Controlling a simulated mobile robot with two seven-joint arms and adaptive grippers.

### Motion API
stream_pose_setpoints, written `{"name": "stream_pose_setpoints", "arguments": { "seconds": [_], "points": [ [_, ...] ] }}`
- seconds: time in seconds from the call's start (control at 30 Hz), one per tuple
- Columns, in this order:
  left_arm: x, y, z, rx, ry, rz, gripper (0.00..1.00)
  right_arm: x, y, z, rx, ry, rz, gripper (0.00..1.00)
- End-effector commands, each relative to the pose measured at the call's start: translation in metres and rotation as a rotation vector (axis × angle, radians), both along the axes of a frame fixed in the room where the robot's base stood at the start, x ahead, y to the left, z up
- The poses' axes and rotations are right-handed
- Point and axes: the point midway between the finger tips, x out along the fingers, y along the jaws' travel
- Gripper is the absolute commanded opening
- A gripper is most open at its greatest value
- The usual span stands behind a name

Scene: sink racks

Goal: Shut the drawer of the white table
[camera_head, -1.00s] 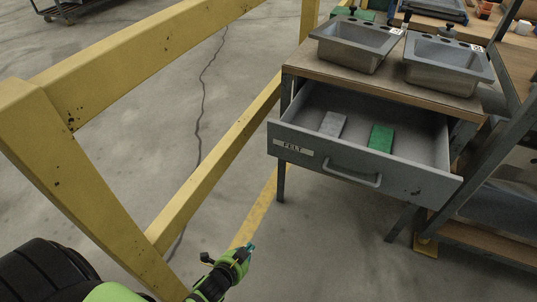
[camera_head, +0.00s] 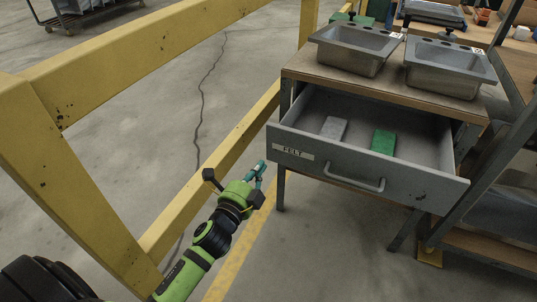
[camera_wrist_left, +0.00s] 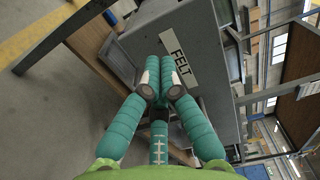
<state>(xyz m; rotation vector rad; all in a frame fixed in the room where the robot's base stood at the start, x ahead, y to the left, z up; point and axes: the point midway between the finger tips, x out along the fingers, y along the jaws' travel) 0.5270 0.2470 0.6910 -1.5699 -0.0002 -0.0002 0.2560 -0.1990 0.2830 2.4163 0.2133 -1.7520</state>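The drawer (camera_head: 365,170) is grey, not white, and is pulled well out from under a wood-topped table (camera_head: 405,86). Its front has a bar handle (camera_head: 354,183) and a FELT label (camera_head: 293,152). A grey pad (camera_head: 334,129) and a green pad (camera_head: 382,142) lie inside. My left gripper (camera_head: 261,171) is just left of the drawer front's left end in the head view, its teal fingers drawn together and empty. In the left wrist view the fingertips (camera_wrist_left: 160,82) overlap the drawer front (camera_wrist_left: 200,62) beside the label (camera_wrist_left: 180,62); contact cannot be told. My right gripper is out of view.
Two metal sinks (camera_head: 352,50) (camera_head: 449,68) sit on the tabletop. A yellow rail frame (camera_head: 215,155) stands left of and behind my left arm. A shelf rack (camera_head: 490,165) stands close on the right. The floor before the drawer is clear.

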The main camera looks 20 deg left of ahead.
Motion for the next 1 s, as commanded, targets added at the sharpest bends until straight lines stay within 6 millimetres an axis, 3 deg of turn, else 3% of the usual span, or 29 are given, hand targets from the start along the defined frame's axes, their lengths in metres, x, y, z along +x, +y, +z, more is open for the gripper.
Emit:
{"name": "stream_pose_setpoints", "arguments": {
  "seconds": [0.1,0.33,1.0],
  "points": [
    [0.025,0.000,0.001,0.002,-0.003,0.000,0.00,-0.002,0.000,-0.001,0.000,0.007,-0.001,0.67],
    [0.055,0.000,-0.001,0.000,0.000,0.000,0.00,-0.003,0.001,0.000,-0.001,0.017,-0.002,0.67],
    [0.069,0.000,-0.001,-0.001,0.000,0.000,0.00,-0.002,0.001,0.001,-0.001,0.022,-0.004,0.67]
  ]
}}
